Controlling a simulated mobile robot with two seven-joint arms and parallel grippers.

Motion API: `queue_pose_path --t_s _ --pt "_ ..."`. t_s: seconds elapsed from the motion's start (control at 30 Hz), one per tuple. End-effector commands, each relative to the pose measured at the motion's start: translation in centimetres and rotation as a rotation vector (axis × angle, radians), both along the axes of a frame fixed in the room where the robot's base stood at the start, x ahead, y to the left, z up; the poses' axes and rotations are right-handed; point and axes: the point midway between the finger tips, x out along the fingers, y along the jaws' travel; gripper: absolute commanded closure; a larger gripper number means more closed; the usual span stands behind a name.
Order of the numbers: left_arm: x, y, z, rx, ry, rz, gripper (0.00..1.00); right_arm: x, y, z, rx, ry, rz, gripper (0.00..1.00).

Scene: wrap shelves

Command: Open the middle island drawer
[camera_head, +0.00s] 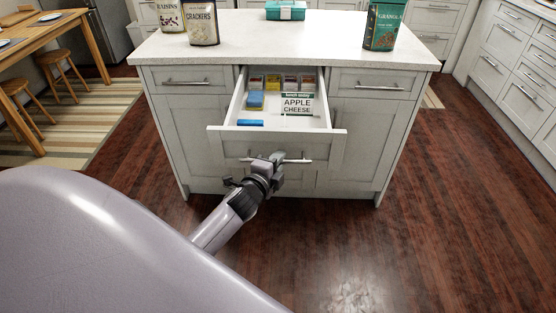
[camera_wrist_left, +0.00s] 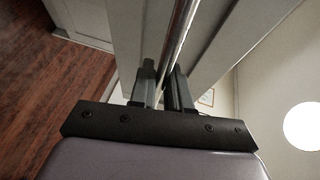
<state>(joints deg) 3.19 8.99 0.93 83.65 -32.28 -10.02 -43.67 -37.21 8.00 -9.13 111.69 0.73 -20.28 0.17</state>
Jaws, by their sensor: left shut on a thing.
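The middle island drawer (camera_head: 230,147) is pulled out from the white island (camera_head: 192,125), and its inside shows in the head view. It holds several small boxes and packets and a card (camera_head: 298,104) reading "APPLE CHEESE". My left gripper (camera_head: 275,160) is at the drawer front, shut on the bar handle (camera_head: 298,161). In the left wrist view the metal handle (camera_wrist_left: 182,28) runs between the two fingers (camera_wrist_left: 162,85). My right gripper is not in view.
Closed drawers with bar handles flank the middle one on the left (camera_head: 186,83) and right (camera_head: 379,87). Bags and a teal box (camera_head: 286,10) stand on the countertop (camera_head: 285,38). The wooden floor (camera_head: 400,240) before the island is clear at right.

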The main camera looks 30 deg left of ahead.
Motion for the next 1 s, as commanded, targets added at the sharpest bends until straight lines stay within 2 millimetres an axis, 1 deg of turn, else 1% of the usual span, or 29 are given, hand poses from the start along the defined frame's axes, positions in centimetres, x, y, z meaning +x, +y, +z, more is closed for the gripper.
queue_pose_path --t_s 0.1,0.13,0.17,0.43,0.57,0.67,0.9,1.0 --pt "0.0 0.1 0.0 0.000 0.001 0.002 1.00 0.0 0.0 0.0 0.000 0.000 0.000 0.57" --pt "0.0 0.1 0.0 0.000 0.001 0.002 0.80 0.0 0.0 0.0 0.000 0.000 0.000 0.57" --pt "0.0 0.1 0.0 0.000 0.001 0.002 0.77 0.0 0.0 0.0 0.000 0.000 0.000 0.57" --pt "0.0 0.1 0.0 0.000 0.001 0.001 0.77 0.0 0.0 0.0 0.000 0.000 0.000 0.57" --pt "-0.6 0.0 0.1 0.000 0.001 0.001 0.77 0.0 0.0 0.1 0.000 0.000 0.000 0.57" --pt "-1.7 -0.2 0.3 0.000 0.002 0.001 0.77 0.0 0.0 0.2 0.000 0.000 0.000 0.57" --pt "-4.9 -0.6 0.8 -0.001 0.002 0.002 0.77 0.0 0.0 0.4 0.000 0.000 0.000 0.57" --pt "-5.9 -0.8 1.0 -0.001 0.002 0.002 0.77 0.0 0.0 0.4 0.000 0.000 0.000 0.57"
